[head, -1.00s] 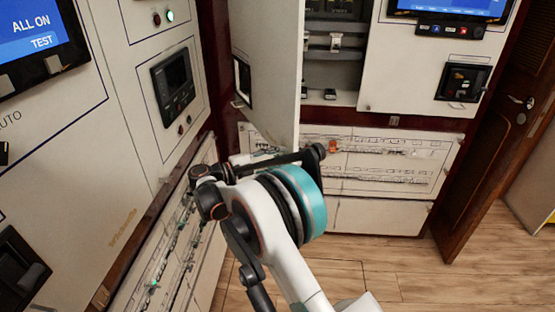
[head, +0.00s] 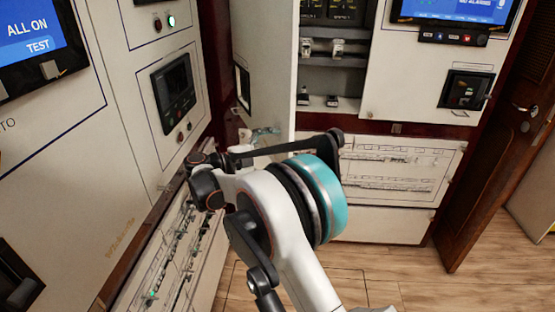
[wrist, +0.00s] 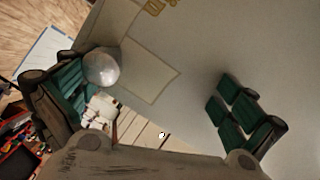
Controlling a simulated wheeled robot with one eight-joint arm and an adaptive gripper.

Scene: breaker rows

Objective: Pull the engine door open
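The engine door seems to be the white panel (head: 268,70) in the head view. It stands swung out from the cabinet, with the shelves to its right exposed. In the wrist view my gripper (wrist: 160,103) has its two dark green-padded fingers spread wide apart, with nothing gripped between them. A pale flat surface (wrist: 200,65) lies beyond the fingers; I cannot tell for sure that it is the door. A round silvery knob (wrist: 101,67) shows beside the left finger; whether they touch is unclear. In the head view my arm mostly hides the gripper, near the door's lower edge.
Open shelves (head: 333,60) hold small devices. A white panel with a screen (head: 455,12) is at right, and a brown wooden door (head: 500,150) stands beyond it. A control panel (head: 50,130) is close at left. Wooden floor (head: 400,268) is free at lower right.

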